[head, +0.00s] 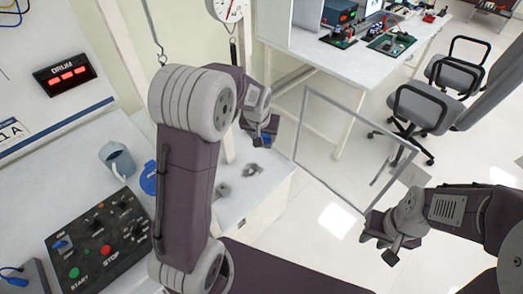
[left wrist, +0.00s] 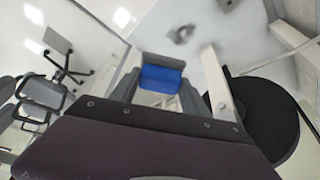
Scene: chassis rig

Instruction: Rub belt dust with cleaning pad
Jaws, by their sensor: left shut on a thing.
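My left gripper (head: 268,134) is shut on a blue cleaning pad (left wrist: 162,78), which sits between its two fingers in the left wrist view. In the head view, only a little blue of the pad (head: 273,124) shows at the fingertips. The pad is held above the white worktop. A grey smudge (head: 253,170), which looks like the belt dust, is on the worktop below the gripper; a grey mark also shows past the pad in the left wrist view (left wrist: 183,33). My right gripper (head: 386,243) is over the floor at the right, apparently open and empty.
A control box (head: 98,238) with knobs and buttons, a grey-blue mug (head: 118,160) and a blue round thing (head: 149,178) are left of my left arm. A small grey part (head: 222,190) lies near the smudge. A metal frame (head: 345,150) stands to the right.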

